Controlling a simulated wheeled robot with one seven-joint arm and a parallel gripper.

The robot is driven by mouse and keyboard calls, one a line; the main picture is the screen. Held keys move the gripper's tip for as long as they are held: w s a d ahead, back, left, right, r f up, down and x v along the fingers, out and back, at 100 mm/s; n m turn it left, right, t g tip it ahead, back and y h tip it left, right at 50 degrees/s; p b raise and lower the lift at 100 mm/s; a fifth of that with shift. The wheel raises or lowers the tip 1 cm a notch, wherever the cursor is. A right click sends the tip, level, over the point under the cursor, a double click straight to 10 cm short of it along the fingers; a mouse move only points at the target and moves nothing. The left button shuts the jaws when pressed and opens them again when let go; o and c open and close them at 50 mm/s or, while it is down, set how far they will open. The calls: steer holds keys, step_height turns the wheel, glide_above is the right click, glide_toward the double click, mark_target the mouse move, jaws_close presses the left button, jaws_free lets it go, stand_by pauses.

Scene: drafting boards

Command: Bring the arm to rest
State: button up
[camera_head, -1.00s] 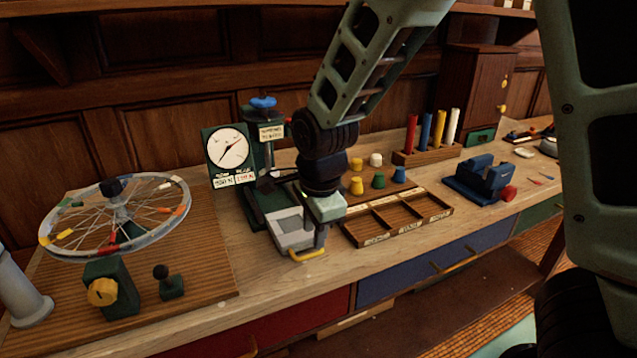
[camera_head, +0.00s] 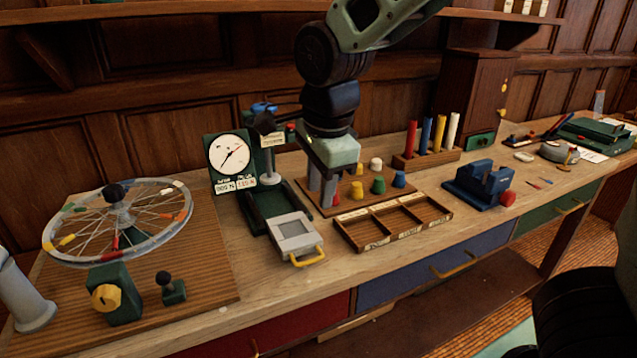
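My gripper (camera_head: 321,198) hangs from the arm over the middle of the bench, pointing down. Its two grey fingers stand apart, with nothing seen between them. They are in front of the left end of the wooden peg board (camera_head: 325,208), partly hiding it. I cannot tell how far above the board they are. The grey sliding tray (camera_head: 295,229) with its yellow handle (camera_head: 308,258) lies to the lower left, clear of the gripper. The arm rises to the upper right, out of the picture.
A dial gauge (camera_head: 229,155) and green press stand (camera_head: 262,203) are left of the gripper. A spoked wheel (camera_head: 118,215) stands far left. A compartment tray (camera_head: 392,222), coloured rods (camera_head: 425,137) and a blue vise (camera_head: 480,183) are right. The bench front is mostly clear.

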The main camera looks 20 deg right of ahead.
steer(key=s+a+f+n+g, duration=0.1)
steer(key=s+a+f+n, duration=0.2)
steer(key=s+n, duration=0.7)
steer(key=s+a+f+n+g, duration=0.1)
steer(key=s+a+f+n, duration=0.2)
steer(key=s+n, duration=0.6)
steer(key=a+n, duration=0.1)
steer(key=n, duration=0.5)
steer(key=shift+s+f+n+y, duration=0.3)
steer(key=shift+s+f, duration=0.05)
steer(key=shift+f, duration=0.05)
